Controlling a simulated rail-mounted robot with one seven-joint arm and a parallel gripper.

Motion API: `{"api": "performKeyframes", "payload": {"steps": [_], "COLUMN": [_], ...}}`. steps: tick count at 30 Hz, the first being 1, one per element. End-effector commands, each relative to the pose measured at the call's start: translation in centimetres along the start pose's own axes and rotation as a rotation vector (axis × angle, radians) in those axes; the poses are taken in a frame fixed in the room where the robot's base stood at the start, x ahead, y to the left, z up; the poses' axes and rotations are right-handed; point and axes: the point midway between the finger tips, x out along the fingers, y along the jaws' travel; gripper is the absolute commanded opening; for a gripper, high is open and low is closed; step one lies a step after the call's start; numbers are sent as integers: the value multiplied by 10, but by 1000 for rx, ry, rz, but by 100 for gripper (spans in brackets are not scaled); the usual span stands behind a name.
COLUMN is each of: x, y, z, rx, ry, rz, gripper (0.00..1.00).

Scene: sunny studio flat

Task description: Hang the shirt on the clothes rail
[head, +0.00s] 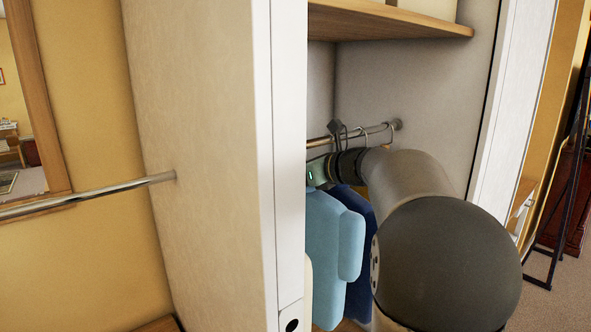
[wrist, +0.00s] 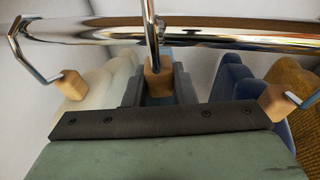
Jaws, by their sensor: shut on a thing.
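The clothes rail (head: 376,130) is a metal bar inside the wardrobe; it crosses the top of the wrist view (wrist: 235,38). My gripper (wrist: 158,88) is just below the rail, its grey fingers shut on the wooden block (wrist: 158,72) of a hanger. The hanger's chrome hook (wrist: 150,30) rises from the block and passes across the rail; I cannot tell if it bears on it. A light blue shirt (head: 325,235) hangs below my gripper in the head view, seemingly on this hanger. The fingers are mostly hidden behind my arm and the wardrobe edge in the head view.
A navy garment (head: 358,285) hangs close on the right, with a mustard one (wrist: 285,75) beyond; cream garments (wrist: 95,90) are on the left. A wooden shelf (head: 400,20) is above. The wardrobe's white upright (head: 288,150) stands close on the left.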

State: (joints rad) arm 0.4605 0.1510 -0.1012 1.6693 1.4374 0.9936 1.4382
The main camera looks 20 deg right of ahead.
Motion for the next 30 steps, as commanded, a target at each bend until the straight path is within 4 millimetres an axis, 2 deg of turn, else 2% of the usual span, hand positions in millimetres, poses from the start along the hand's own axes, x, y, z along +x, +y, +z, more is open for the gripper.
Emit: {"api": "performKeyframes", "payload": {"steps": [30], "x": [5], "y": [0], "z": [-19], "rx": [0], "ry": [-1], "rz": [0], "gripper": [0]}}
